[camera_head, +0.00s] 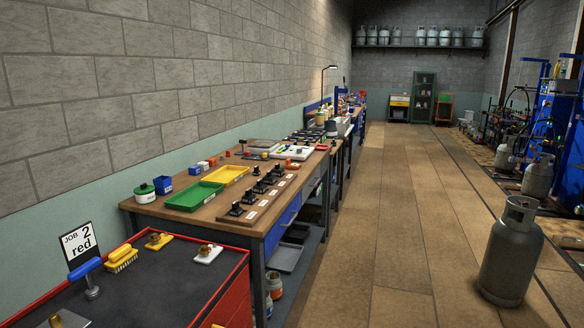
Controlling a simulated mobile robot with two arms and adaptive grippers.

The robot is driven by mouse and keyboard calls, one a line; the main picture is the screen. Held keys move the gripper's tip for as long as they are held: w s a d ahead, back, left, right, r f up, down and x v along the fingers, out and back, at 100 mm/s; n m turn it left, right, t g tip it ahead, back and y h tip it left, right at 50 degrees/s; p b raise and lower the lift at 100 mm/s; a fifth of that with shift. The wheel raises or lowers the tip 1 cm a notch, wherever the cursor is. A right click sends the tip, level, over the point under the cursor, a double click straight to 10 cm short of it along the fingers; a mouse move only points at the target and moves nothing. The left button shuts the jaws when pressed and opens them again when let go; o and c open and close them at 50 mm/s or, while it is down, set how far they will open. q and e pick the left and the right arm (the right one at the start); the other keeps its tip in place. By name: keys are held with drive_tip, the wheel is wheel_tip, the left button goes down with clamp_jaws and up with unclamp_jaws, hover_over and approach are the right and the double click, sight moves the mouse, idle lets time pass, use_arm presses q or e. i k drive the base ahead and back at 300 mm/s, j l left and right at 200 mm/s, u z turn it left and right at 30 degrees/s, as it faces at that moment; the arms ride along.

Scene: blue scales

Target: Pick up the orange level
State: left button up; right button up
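I cannot clearly make out an orange level. A small orange-red item (291,164) lies on the long wooden workbench (236,220), but it is too small to tell what it is. Another reddish item (322,147) lies farther back on the same bench. Neither of my grippers is in view.
A red cart (238,295) with a dark top stands in front, bearing a "JOB 2 red" sign (79,244) and a yellow brush (121,258). Green (193,196) and yellow (225,175) trays lie on the bench. A gas cylinder (511,255) stands at right; the floor between is clear.

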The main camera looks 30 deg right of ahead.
sight(294, 166)
drive_tip(key=i+l, duration=0.15)
drive_tip(key=l, duration=0.2)
drive_tip(key=i+l+u, duration=0.1)
drive_tip(key=l, duration=0.25)
drive_tip(key=i+l, duration=0.15)
drive_tip(key=l, duration=0.15)
drive_tip(key=i+l+u, duration=0.1)
drive_tip(key=l, duration=0.25)
drive_tip(key=i+l, duration=0.1)
drive_tip(key=l, duration=0.3)
drive_tip(key=j+u, duration=0.05)
